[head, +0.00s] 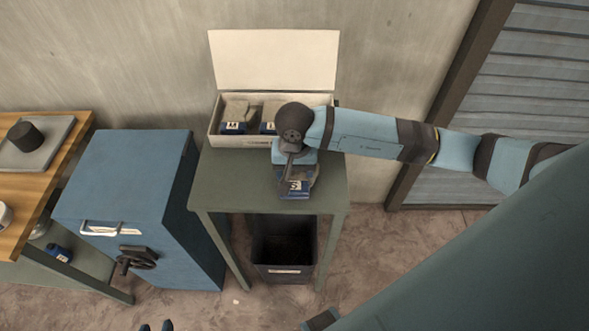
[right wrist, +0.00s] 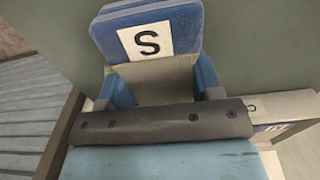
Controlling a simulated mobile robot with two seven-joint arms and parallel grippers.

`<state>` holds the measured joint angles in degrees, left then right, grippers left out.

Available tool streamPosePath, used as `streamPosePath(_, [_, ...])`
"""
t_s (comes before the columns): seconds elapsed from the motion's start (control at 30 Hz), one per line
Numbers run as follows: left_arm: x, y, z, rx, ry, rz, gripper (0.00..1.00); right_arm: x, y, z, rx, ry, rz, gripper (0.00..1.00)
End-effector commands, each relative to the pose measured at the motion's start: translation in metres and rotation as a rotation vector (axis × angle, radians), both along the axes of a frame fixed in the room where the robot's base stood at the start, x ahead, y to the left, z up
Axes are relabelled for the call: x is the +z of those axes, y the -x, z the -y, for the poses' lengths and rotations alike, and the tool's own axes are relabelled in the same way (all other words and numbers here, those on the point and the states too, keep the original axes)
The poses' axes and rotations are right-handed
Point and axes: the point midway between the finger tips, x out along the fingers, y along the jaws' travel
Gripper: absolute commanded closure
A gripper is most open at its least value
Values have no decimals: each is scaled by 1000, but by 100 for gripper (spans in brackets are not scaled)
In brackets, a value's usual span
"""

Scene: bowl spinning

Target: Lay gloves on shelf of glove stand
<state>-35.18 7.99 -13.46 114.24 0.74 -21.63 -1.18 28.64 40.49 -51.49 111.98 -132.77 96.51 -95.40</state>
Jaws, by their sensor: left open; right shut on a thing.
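A pair of gloves with a blue cuff and a white S label (head: 296,187) is at the front half of the grey-green stand's top (head: 232,180). In the right wrist view the S gloves (right wrist: 150,75) have a pale grey body between the two blue fingers of my right gripper (head: 293,170). That gripper points down and is shut on them. I cannot tell whether the gloves touch the top.
An open cream box (head: 213,128) at the back of the stand holds gloves labelled M (head: 233,128) and another pair (head: 268,128) partly behind my wrist. A dark bin (head: 285,272) stands below. A blue cabinet (head: 125,180) and wooden table (head: 30,190) are left. The stand's left top is clear.

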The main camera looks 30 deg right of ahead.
Motion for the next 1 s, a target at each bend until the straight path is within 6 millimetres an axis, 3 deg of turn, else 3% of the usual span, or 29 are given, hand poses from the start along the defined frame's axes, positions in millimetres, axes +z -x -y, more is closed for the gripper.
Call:
streamPosePath(0.03, [-1, 0, 0, 0, 0, -1, 57, 0, 0, 0, 0, 0, 0, 34])
streamPosePath(0.1, [-1, 0, 0, 0, 0, -1, 57, 0, 0, 0, 0, 0, 0, 18])
streamPosePath(0.13, [-1, 0, 0, 0, 0, -1, 57, 0, 0, 0, 0, 0, 0, 15])
streamPosePath(0.53, [3, 0, 0, 0, 0, 0, 57, 9, -1, 0, 0, -1, 3, 15])
streamPosePath(1.0, [-15, 1, 0, 0, -1, -2, 57, 102, -1, 0, 2, 0, 4, 15])
